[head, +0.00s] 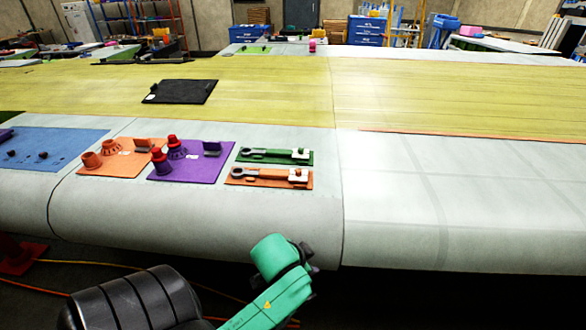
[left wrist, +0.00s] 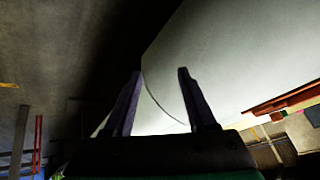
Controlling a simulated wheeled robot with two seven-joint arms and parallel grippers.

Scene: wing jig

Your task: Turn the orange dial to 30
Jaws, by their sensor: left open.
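An orange panel (head: 93,171) lies on the pale wing surface at the left in the head view. On it are a ribbed orange dial (head: 113,148), a plain orange knob (head: 91,160) and a dark upright block. The dial's markings are too small to read. My left gripper (head: 306,252) is in front of the wing's near edge, right of and well short of the panel, mostly hidden behind its green wrist. In the left wrist view its two dark fingers (left wrist: 158,88) are apart with nothing between them. My right gripper is out of view.
A purple panel (head: 205,172) with red and purple knobs adjoins the orange one. Green (head: 272,150) and orange-brown (head: 245,182) plates with wrench-shaped parts lie to its right. A blue mat (head: 75,140) lies left. The wing's rounded front edge is bare.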

